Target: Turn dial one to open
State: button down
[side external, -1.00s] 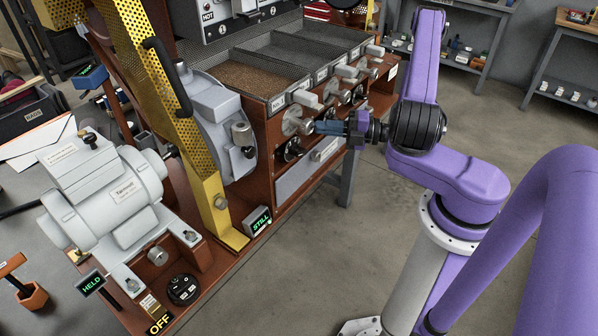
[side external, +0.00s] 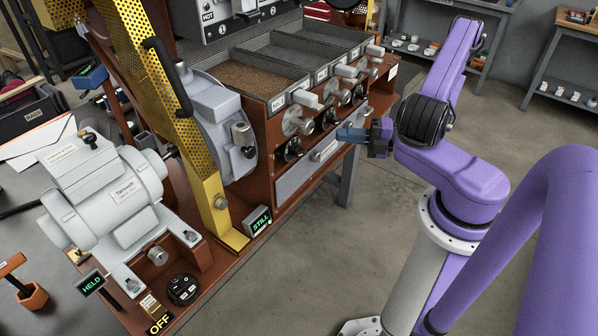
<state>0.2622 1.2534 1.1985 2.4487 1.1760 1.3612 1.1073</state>
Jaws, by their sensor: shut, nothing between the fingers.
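The sample roaster's brown front panel (side external: 264,140) carries a row of round metal dials below the bean tray. The nearest dial (side external: 298,122) is at the left end of the row; I take it as dial one, though its markings are too small to read. A black round dial (side external: 293,149) sits just below it. My gripper (side external: 340,134) is shut and empty, its blue fingers pointing left toward the panel. It appears apart from the nearest dial, to its right. My fingers overlap part of the lower panel in the picture, and depth is hard to judge.
A three-compartment tray (side external: 281,63) with beans (side external: 245,77) in the near compartment sits above the dials. Light handles (side external: 306,99) jut out from its edge. A yellow guard post (side external: 216,205), a grey motor (side external: 120,187) and a green "STILL" display (side external: 257,221) stand left.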

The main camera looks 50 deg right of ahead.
aim_at(302, 124)
jog(key=shift+r+h, duration=0.15)
jog(key=shift+h, duration=0.15)
jog(key=shift+s+a+r+m+t+h, duration=0.25)
jog(key=shift+r+m+t+h, duration=0.2)
jog(key=shift+m+h, duration=0.4)
jog(key=shift+s+a+r+m+t+h, duration=0.15)
jog(key=shift+s+r+m+t+h, duration=0.35)
jog(key=shift+h, duration=0.55)
jog(key=shift+w, duration=0.25)
jog(key=d+x, duration=0.1)
jog(key=x, duration=0.5)
jog(key=shift+w+d, duration=0.2)
jog(key=shift+w, duration=0.3)
jog(key=shift+a, duration=0.15)
jog(key=shift+a+f, duration=0.15)
jog(key=shift+f, duration=0.2)
